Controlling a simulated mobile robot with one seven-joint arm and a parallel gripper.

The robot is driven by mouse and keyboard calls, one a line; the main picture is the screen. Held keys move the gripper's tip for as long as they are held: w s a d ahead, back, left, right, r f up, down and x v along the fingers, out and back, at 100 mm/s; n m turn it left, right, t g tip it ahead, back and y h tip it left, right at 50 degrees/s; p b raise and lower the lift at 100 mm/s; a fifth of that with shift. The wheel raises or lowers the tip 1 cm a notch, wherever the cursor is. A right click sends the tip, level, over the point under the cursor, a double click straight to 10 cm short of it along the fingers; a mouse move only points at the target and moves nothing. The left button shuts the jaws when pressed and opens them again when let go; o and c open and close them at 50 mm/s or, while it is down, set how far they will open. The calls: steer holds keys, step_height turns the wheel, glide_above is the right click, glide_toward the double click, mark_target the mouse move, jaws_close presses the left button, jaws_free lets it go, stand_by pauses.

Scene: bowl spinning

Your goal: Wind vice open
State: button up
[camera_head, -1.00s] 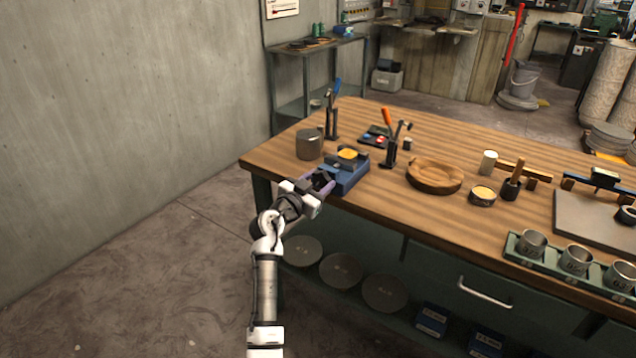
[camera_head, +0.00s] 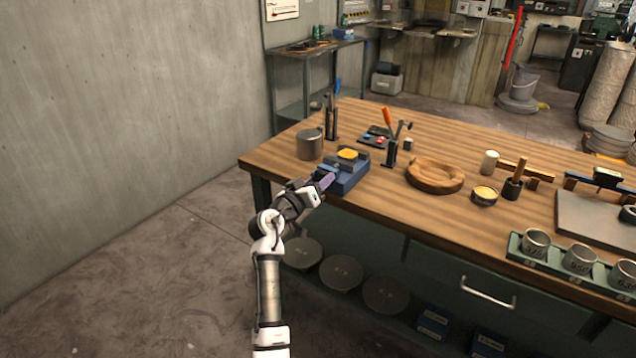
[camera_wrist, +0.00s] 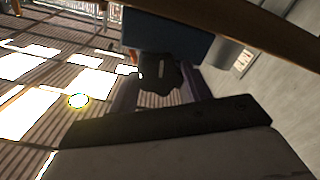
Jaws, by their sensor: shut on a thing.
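The blue vice (camera_head: 346,181) sits at the left front edge of the wooden bench, with a yellow-topped piece (camera_head: 348,154) at its upper side. My gripper (camera_head: 327,181) is at the vice's near left end, reaching in from the front left. In the wrist view the vice's blue body (camera_wrist: 170,42) fills the top middle. A dark lobed knob (camera_wrist: 160,80) stands out from it, and my gripper (camera_wrist: 160,92) is shut on this knob with a finger on each side. The gap between the vice's jaws is too small to judge.
A grey cylinder (camera_head: 309,144) stands behind the vice to the left. An upright tool stand (camera_head: 391,152) and a round wooden dish (camera_head: 434,174) are to the right. A bare wall (camera_head: 120,120) is at the left, with open floor before it.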

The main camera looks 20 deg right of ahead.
steer(key=n+p, duration=0.6)
steer(key=n, duration=0.6)
steer(key=shift+r+n, duration=0.1)
steer(key=shift+n, duration=0.3)
steer(key=n+p, duration=0.2)
steer(key=n, duration=0.2)
steer(key=shift+n+p, duration=0.3)
steer(key=shift+p, duration=0.05)
steer(key=shift+n+p, duration=0.4)
steer(key=shift+n, duration=7.7)
